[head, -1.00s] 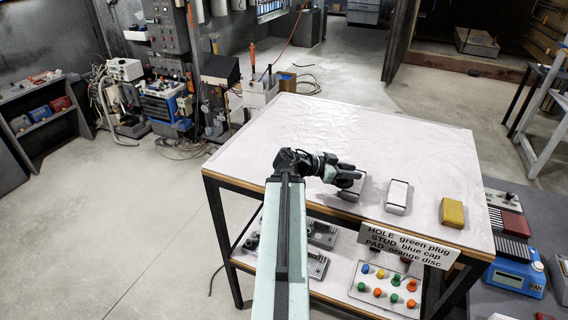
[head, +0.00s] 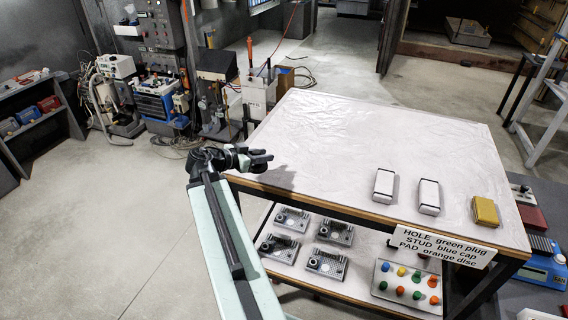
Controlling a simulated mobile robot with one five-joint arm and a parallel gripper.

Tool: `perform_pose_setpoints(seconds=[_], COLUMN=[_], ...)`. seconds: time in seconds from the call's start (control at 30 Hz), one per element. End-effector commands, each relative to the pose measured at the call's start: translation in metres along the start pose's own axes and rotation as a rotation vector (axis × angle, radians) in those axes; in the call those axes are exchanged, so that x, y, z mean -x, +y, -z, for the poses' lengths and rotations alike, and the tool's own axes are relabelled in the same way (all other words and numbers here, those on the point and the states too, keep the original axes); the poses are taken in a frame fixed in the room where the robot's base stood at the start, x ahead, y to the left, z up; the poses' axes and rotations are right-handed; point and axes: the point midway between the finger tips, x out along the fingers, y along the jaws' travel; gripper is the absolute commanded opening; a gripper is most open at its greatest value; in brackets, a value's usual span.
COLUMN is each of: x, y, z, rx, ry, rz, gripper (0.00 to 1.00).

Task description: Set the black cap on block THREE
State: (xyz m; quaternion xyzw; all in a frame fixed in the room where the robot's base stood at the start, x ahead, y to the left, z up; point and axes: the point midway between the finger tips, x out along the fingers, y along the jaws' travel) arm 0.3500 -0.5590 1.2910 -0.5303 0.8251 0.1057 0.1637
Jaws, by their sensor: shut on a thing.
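My gripper (head: 268,160) is over the left part of the white-topped table (head: 330,135), near its front left edge. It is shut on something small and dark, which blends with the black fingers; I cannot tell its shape. Several grey blocks with dark round parts stand on the lower shelf: back left (head: 291,219), back right (head: 335,232), front left (head: 279,247) and front right (head: 327,263). No number is readable on them, so I cannot tell which is block THREE. No loose black cap can be made out.
Two white blocks with dark ends, left (head: 384,185) and right (head: 428,196), and a yellow block (head: 485,211) lie on the tabletop's right. A sign (head: 443,246) hangs at its front edge. A panel of coloured pieces (head: 385,266) is on the lower shelf. The tabletop's middle is clear.

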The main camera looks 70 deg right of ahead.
Motion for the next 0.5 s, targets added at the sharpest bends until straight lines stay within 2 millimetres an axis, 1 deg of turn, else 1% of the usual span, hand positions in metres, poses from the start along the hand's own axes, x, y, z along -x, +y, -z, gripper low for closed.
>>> perform_pose_setpoints(seconds=[0.07,0.17,0.27,0.4,0.5], x=[-0.001,-0.012,-0.037,-0.078,-0.104], y=[0.000,0.003,0.008,0.019,0.025], z=[0.000,0.003,0.009,0.022,0.030], rx=[0.001,0.001,-0.001,0.000,0.001], ry=[0.000,0.000,-0.001,0.000,0.000], rz=[0.001,0.000,0.001,0.002,0.004], gripper=[0.00,0.00,0.00,0.00,0.00])
